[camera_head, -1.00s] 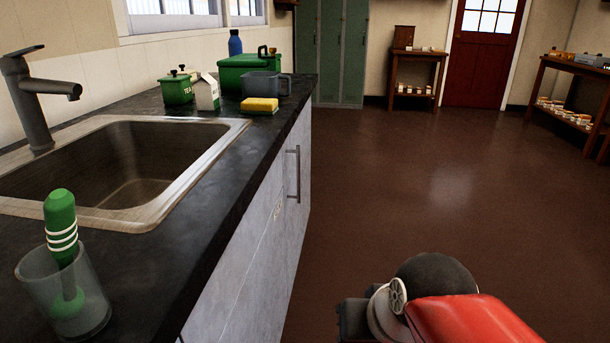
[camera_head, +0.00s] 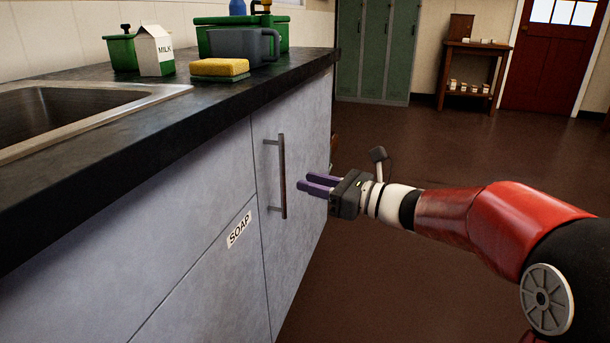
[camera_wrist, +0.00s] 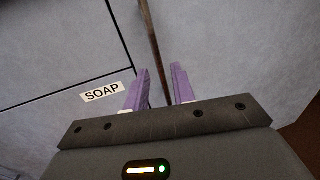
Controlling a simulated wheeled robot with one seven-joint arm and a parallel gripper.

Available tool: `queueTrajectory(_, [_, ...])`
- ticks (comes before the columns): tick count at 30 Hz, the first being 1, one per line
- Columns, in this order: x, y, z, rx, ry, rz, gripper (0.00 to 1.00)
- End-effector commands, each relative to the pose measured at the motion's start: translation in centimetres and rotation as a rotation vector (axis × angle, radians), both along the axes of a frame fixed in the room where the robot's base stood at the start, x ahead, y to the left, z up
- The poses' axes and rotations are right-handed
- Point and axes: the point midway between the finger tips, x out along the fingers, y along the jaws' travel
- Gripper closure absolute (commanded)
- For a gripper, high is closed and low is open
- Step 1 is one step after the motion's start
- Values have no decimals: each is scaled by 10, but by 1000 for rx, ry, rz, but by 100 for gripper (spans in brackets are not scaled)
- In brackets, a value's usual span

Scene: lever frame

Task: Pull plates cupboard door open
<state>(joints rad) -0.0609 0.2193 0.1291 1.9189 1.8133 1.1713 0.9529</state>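A pale grey cupboard door (camera_head: 298,130) is shut under the counter, with a vertical metal bar handle (camera_head: 282,175). No label reading plates is readable on it. My gripper (camera_head: 304,181) has two purple fingers, held level and spread apart. Its fingertips are just right of the handle, with a small gap in the head view. In the wrist view, the handle (camera_wrist: 154,45) runs down between the fingertips of my gripper (camera_wrist: 160,68), with nothing clasped. The handle's lower part is hidden behind the gripper body there.
A panel labelled SOAP (camera_head: 240,229) is left of the door; its label also shows in the wrist view (camera_wrist: 102,92). The dark countertop (camera_head: 110,112) overhangs above, carrying a milk carton (camera_head: 156,50) and a yellow sponge (camera_head: 220,68). The brown floor (camera_head: 400,145) is open on the right.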

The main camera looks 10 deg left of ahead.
Motion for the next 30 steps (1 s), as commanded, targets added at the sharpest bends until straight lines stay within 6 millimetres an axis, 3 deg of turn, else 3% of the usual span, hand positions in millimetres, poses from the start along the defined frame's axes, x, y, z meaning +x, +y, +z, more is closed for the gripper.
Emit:
queueTrajectory(13, [16,62,0,-2,-1,3,75])
queueTrajectory(25, [19,71,1,-4,-3,0,75])
queueTrajectory(30, [19,71,1,-4,-3,0,97])
